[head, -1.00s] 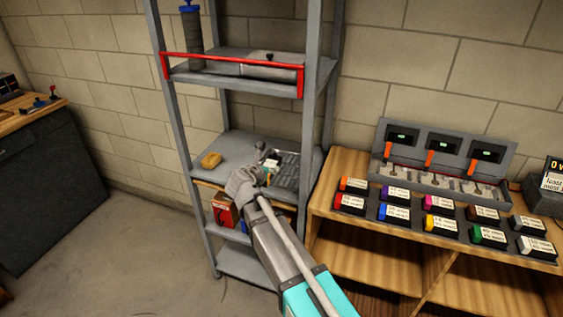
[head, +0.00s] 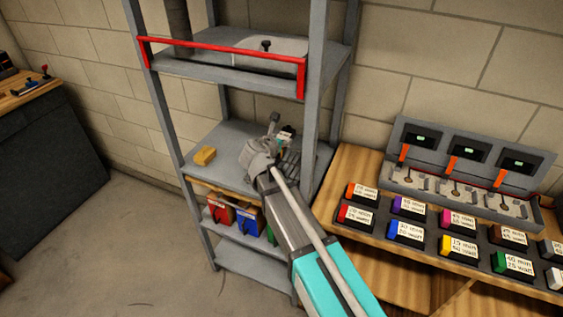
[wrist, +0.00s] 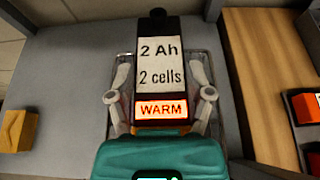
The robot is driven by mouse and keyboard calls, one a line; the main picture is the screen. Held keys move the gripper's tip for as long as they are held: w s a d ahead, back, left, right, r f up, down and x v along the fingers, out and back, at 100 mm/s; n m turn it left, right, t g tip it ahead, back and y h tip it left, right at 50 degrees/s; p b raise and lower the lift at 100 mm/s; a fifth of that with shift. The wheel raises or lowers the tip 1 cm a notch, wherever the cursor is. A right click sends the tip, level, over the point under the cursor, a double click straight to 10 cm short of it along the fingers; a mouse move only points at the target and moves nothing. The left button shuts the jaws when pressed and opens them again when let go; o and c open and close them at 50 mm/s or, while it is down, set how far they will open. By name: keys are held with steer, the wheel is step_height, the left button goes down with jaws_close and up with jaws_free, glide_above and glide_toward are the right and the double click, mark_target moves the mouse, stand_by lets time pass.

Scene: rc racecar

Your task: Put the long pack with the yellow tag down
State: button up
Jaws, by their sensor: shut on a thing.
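My gripper (wrist: 160,105) is shut on a black pack (wrist: 160,28), its fingers on either side of it. The pack has a white label reading "2 Ah 2 cells" and a glowing orange "WARM" panel. I see no yellow tag on it from here. In the head view my gripper (head: 266,148) is over the right part of the grey middle shelf (head: 228,138), and largely hides the pack. A wire tray (wrist: 211,62) shows around and under the pack. I cannot tell whether the pack touches it.
A yellow block (head: 205,155) lies at the shelf's left. A red-barred shelf (head: 220,75) is above; red (head: 221,212) and blue (head: 248,218) boxes are below. Shelf posts stand close. A wooden bench (head: 345,165) at right holds several colour-tagged packs and a grey charger (head: 455,185).

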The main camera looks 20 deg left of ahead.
steer(key=shift+w, duration=0.45)
steer(key=shift+s, duration=0.1)
steer(key=shift+f, duration=0.1)
steer(key=shift+f+b, duration=0.2)
steer(key=shift+b, duration=0.1)
steer(key=b, duration=0.6)
glide_above(281, 168)
step_height(281, 168, down, 6)
steer(key=shift+s+r, duration=0.15)
steer(key=shift+f+b, duration=1.75)
steer(key=shift+f, duration=0.1)
steer(key=shift+f, duration=0.1)
